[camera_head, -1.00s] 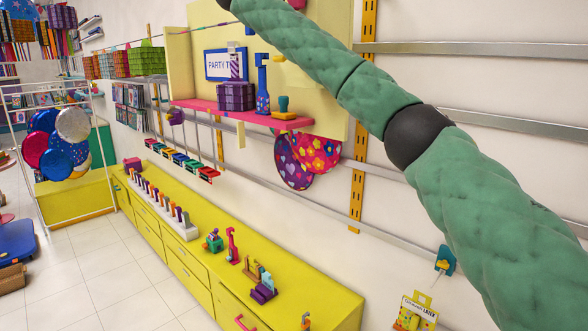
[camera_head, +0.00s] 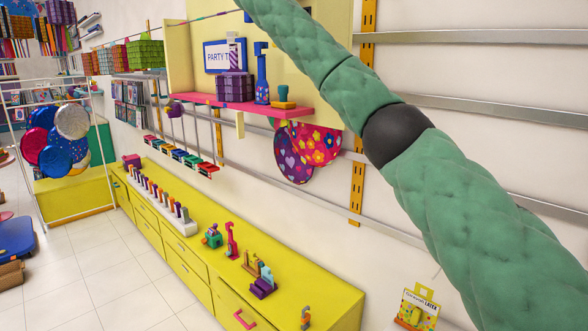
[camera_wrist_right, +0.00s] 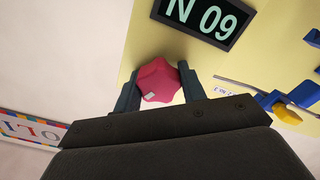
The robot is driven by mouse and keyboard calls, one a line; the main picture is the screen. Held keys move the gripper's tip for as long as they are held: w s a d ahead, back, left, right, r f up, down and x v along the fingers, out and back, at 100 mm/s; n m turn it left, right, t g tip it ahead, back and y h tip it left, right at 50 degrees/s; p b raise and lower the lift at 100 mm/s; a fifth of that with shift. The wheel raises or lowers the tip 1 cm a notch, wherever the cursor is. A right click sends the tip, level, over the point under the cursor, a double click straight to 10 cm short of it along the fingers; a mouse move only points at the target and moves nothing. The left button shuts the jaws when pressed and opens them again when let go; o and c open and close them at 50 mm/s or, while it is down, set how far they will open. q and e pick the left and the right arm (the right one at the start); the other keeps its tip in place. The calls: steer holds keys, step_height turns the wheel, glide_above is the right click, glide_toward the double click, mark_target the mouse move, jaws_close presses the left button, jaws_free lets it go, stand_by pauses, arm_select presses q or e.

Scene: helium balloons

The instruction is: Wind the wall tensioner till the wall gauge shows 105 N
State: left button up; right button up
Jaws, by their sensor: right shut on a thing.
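In the right wrist view, my right gripper (camera_wrist_right: 159,82) is shut on a pink lobed knob (camera_wrist_right: 158,76), one dark finger on each side. The knob sits on a pale yellow panel and has a small light mark on it. Beside it is the dark wall gauge (camera_wrist_right: 205,17) with pale green characters. They appear upside down and read as 60 N; the gauge's edge is partly cut off by the frame. In the head view my green right arm runs up past the top edge, so its gripper is out of that frame. My left gripper is in neither view.
A blue and yellow device (camera_wrist_right: 285,102) is on the panel at the right of the wrist view. In the head view a pink shelf (camera_head: 225,106) holds several items, and a long yellow counter (camera_head: 320,285) runs below the wall. The tiled floor (camera_head: 90,265) at left is partly clear.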

steer(key=o, duration=1.3)
steer(key=shift+a+f, duration=0.1)
steer(key=shift+f, duration=0.1)
steer(key=shift+c, duration=0.2)
steer(key=shift+s+r, duration=0.1)
